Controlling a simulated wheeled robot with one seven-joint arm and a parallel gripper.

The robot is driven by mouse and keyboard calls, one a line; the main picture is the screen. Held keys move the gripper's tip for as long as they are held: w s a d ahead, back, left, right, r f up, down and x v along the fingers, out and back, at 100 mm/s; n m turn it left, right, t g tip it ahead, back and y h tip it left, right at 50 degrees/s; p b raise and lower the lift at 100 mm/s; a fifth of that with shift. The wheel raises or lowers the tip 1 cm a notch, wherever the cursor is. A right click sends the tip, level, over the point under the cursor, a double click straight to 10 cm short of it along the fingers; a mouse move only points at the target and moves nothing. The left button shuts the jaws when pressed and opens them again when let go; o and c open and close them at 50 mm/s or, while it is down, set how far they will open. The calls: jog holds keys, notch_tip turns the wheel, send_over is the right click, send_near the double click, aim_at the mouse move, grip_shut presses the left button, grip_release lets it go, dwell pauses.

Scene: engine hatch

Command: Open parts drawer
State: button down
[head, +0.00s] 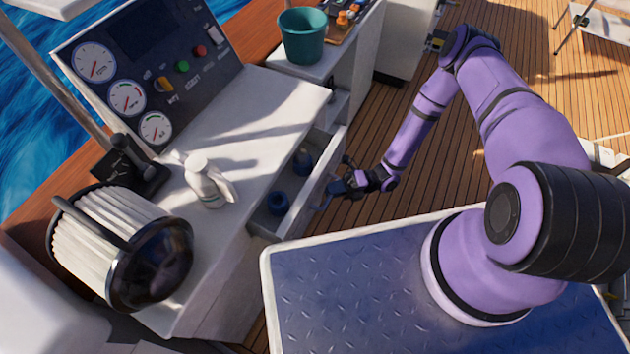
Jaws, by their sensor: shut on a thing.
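The parts drawer (262,222) sits in the side of the white console and is partly pulled out. Inside it lie dark blue round parts, one near the front (277,203) and one further back (303,163). My gripper (327,196) is at the drawer's front face, on the right side, shut on what looks like the drawer handle. The handle itself is mostly hidden by the fingers.
A teal bucket (303,36) stands further back. The wooden deck (450,165) beside the drawer is clear.

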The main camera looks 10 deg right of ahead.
jog(key=s+d, duration=0.5)
jog(key=d, duration=0.1)
jog(key=shift+d, duration=0.35)
jog(key=c, duration=1.1)
grip_release()
jog(key=shift+d, duration=0.1)
jog(key=d, duration=0.3)
jog(key=w+d+f, duration=0.1)
jog(key=d, duration=0.6)
jog(key=shift+w+d+f, duration=0.15)
jog(key=shift+d+f, duration=0.05)
jog(key=shift+f, duration=0.05)
